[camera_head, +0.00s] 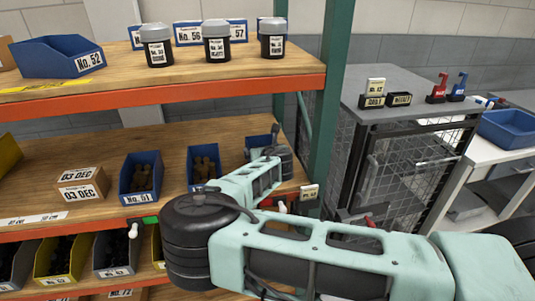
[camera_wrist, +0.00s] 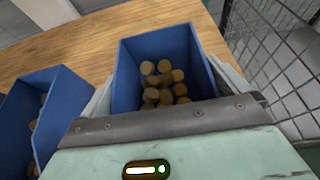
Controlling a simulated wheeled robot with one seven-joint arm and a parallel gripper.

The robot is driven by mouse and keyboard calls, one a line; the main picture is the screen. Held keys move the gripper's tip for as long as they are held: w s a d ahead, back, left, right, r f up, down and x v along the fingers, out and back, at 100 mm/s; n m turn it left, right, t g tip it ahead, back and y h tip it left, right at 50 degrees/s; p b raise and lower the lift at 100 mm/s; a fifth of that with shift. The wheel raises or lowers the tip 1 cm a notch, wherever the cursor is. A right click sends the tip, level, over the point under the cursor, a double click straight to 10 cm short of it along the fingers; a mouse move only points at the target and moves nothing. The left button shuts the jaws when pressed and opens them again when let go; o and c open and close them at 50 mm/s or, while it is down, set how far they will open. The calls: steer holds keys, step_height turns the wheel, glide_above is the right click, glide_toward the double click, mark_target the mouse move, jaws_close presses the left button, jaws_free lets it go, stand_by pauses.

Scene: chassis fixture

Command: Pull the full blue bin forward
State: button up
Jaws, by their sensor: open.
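Several blue bins stand in a row on the middle shelf. The rightmost blue bin (camera_head: 257,141) is mostly hidden behind my arm in the head view. In the wrist view a blue bin (camera_wrist: 127,75) holding several round brown pieces (camera_wrist: 163,82) lies straight ahead of my gripper (camera_wrist: 162,84). Pale finger parts show on both sides of this bin, so the jaws are open around its near end; I cannot tell whether they touch it. Another blue bin (camera_wrist: 30,110) with brown pieces is to the left. In the head view my gripper (camera_head: 272,158) is at the shelf's right end.
A green upright post (camera_head: 330,90) and a wire mesh cage (camera_head: 400,175) stand close on the right. The upper shelf (camera_head: 200,75) is overhead, with an orange front edge. Blue bin No. 61 (camera_head: 128,202) and a cardboard box (camera_head: 80,185) stand further left.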

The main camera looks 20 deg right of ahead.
steer(key=b+v, duration=0.3)
steer(key=v, duration=1.4)
steer(key=s+d+f+m+g+h, duration=0.2)
steer(key=s+d+f+m+g, duration=0.35)
steer(key=s+f+m, duration=0.4)
steer(key=s+a+f+m+g, duration=0.2)
steer(key=s+a+m+g, duration=0.15)
steer(key=m, duration=0.25)
steer(key=s+a+r+m+g+y, duration=0.2)
steer(key=s+a+r+m, duration=0.3)
steer(key=s+r, duration=0.4)
steer(key=s+a+r+m+g+y, duration=0.2)
steer(key=s+a+r+m, duration=0.3)
steer(key=s+r, duration=0.4)
steer(key=shift+s+r+m, duration=0.25)
steer(key=shift+s+m, duration=0.5)
steer(key=shift+s, duration=0.2)
